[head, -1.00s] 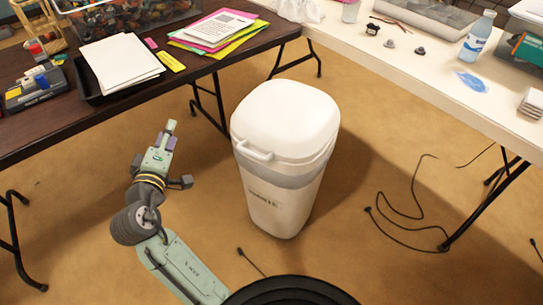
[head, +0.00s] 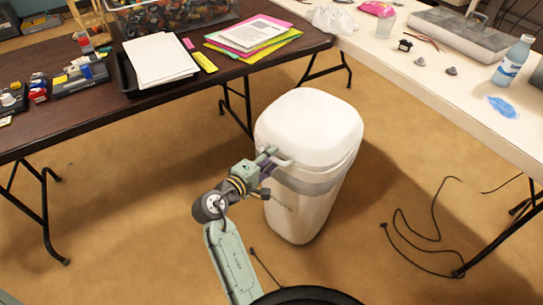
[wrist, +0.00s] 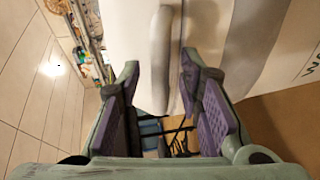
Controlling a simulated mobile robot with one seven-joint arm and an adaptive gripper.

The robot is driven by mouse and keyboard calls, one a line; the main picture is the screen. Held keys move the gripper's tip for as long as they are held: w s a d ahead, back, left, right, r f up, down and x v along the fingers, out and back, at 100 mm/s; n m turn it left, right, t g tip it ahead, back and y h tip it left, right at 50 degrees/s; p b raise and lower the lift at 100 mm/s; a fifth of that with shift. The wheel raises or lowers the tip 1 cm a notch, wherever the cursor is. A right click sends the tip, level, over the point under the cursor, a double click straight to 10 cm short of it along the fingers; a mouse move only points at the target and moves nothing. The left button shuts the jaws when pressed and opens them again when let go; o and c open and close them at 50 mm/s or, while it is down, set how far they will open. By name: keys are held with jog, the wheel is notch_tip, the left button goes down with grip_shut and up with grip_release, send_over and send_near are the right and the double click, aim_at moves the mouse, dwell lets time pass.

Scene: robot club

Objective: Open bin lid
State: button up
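The white bin (head: 298,215) stands upright on the floor between the tables. Its rounded lid (head: 308,122) is shut. The lid handle (head: 284,162) sticks out at the front left, partly hidden by my gripper (head: 268,157). My gripper is at the handle, just below the lid's rim. In the wrist view the handle (wrist: 161,55) runs up and down between the two purple-padded fingers of my gripper (wrist: 160,82). The fingers are spread with a gap on both sides of the handle. How deep the handle sits between them is hard to tell.
A dark table (head: 70,110) with trays and papers stands left of the bin. A white table (head: 425,90) with a bottle (head: 512,60) stands right. Black cables (head: 405,232) lie on the floor at right. The floor in front of the bin is mostly clear.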

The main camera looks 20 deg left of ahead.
jog(key=shift+w+d+f, duration=0.15)
jog(key=shift+w, duration=0.25)
jog(key=shift+c, duration=0.2)
grip_shut()
dwell(0.5)
